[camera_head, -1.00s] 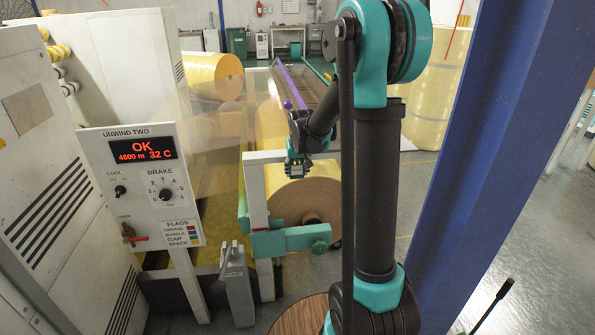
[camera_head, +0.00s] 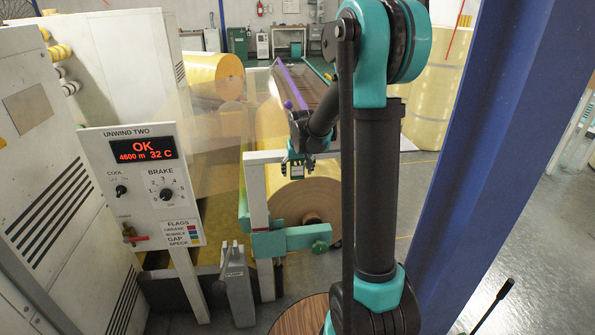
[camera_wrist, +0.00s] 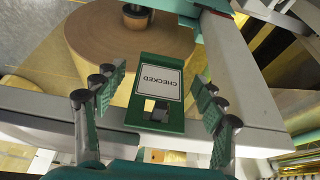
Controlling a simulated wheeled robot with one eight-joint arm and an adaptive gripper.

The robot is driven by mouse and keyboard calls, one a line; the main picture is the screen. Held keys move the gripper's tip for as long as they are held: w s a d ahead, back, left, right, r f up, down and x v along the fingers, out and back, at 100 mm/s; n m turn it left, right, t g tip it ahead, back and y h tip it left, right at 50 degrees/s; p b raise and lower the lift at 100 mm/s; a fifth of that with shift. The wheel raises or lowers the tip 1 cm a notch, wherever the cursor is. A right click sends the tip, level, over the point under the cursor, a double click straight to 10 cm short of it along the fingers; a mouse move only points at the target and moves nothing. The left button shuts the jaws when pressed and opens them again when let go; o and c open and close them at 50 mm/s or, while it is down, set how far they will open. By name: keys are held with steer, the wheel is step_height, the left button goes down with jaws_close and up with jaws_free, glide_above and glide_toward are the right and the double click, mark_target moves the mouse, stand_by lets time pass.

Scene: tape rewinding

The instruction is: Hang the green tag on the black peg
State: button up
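The green tag (camera_wrist: 144,63) has a white label reading CHECKED, upside down in the wrist view. It lies between the two fingers of my gripper (camera_wrist: 158,100), with a gap visible on each side. The gripper is open. The tag has a slot at its lower end in that view, and something dark shows in the slot. I cannot tell for sure whether this is the black peg or whether the tag hangs on it. In the head view my gripper (camera_head: 297,172) is small, above the teal crossbar of the light frame; the tag is not clear there.
A light frame (camera_head: 256,195) with a teal crossbar (camera_head: 285,239) stands before a large brown roll (camera_head: 307,197). The control panel (camera_head: 143,184) is at left, reading OK. A grey box (camera_head: 238,288) stands below. A blue column (camera_head: 500,150) rises at right.

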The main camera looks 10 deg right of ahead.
steer(key=s+v, duration=0.1)
steer(key=v, duration=1.1)
steer(key=s+d+f, duration=0.2)
steer(key=s+f, duration=0.5)
steer(key=s, duration=0.6)
steer(key=s+d+f, duration=0.2)
steer(key=s+f, duration=0.6)
steer(key=s, duration=0.5)
steer(key=shift+s+f, duration=0.2)
steer(key=shift+s, duration=0.2)
